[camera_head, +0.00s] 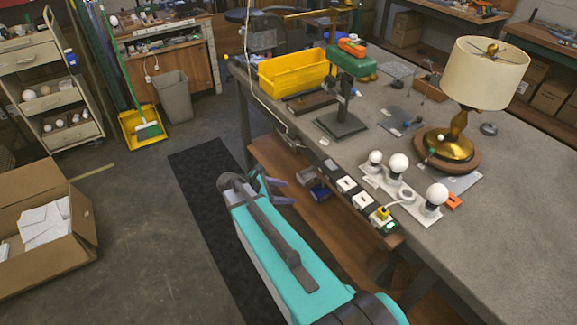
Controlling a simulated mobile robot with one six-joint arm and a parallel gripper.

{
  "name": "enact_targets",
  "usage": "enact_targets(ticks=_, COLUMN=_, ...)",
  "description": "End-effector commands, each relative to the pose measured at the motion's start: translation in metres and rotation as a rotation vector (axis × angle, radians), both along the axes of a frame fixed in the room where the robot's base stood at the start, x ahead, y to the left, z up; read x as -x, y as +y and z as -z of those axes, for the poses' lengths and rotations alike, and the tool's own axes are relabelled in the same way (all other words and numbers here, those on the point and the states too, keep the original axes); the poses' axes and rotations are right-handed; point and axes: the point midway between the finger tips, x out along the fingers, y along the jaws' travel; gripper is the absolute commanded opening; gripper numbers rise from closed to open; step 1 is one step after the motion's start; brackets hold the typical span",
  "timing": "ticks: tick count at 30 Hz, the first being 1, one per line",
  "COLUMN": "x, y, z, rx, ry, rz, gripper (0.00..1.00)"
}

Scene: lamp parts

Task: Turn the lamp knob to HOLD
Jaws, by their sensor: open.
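A brass table lamp with a cream shade (487,72) stands upright on a round wooden base (455,160) at the right of the workbench. Small fittings show at the left of its base, but I cannot tell whether one is the knob. No HOLD marking is readable. My gripper (284,192) is open and empty beside the bench's front edge, over the floor side. It is well to the left of the lamp and apart from it.
A white panel with round bulbs (398,164) and a strip of switches (364,202) lie between my gripper and the lamp. A green press (347,65) and yellow bin (290,75) stand farther back. An open cardboard box (80,245) sits on the left floor. The dark mat (205,185) is clear.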

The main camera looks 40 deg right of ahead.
Motion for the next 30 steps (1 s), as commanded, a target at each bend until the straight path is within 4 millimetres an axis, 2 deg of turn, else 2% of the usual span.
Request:
enact_targets(ticks=1, x=0.015, y=0.013, z=0.021, rx=-0.042, ry=-0.021, rz=0.037, gripper=0.53)
enact_targets(ticks=6, x=0.059, y=0.061, z=0.086, rx=-0.180, ry=-0.105, rz=0.205, gripper=0.53)
enact_targets(ticks=9, x=0.088, y=0.089, z=0.120, rx=-0.251, ry=-0.144, rz=0.323, gripper=0.53)
enact_targets(ticks=15, x=0.150, y=0.148, z=0.174, rx=-0.360, ry=-0.198, rz=0.583, gripper=0.53)
enact_targets(ticks=21, x=0.215, y=0.206, z=0.212, rx=-0.415, ry=-0.223, rz=0.877, gripper=0.53)
enact_targets(ticks=24, x=0.243, y=0.232, z=0.224, rx=-0.422, ry=-0.228, rz=1.015, gripper=0.53)
enact_targets(ticks=30, x=0.279, y=0.263, z=0.236, rx=-0.413, ry=-0.229, rz=1.205, gripper=0.53)
